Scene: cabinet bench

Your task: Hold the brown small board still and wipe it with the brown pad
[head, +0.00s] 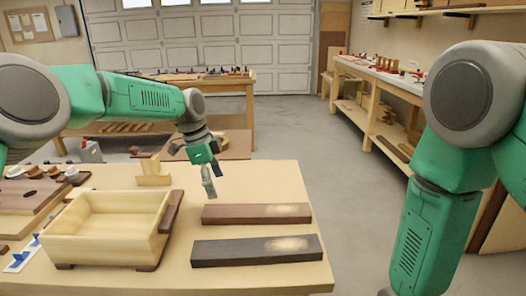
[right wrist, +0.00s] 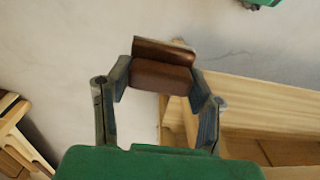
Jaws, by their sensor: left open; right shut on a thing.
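The brown small board (head: 240,213) lies flat on the bench, with a pale dusty patch toward its right end. A darker, near-black board (head: 225,252) with a similar patch lies in front of it. My left gripper (head: 211,182) is open and empty. It points down just behind and left of the brown board's left end, apart from it. In the right wrist view, my right gripper (right wrist: 160,85) is shut on the brown pad (right wrist: 163,75), gripping it by its sides. The right gripper is outside the head view.
A pale wooden box (head: 105,238) stands on the bench (head: 245,282) left of the boards. A small wooden stand (head: 152,172) is behind it. Blue clips (head: 20,258) lie at the left. The bench's right edge is close to the boards' right ends. Grey floor (head: 345,190) lies beyond.

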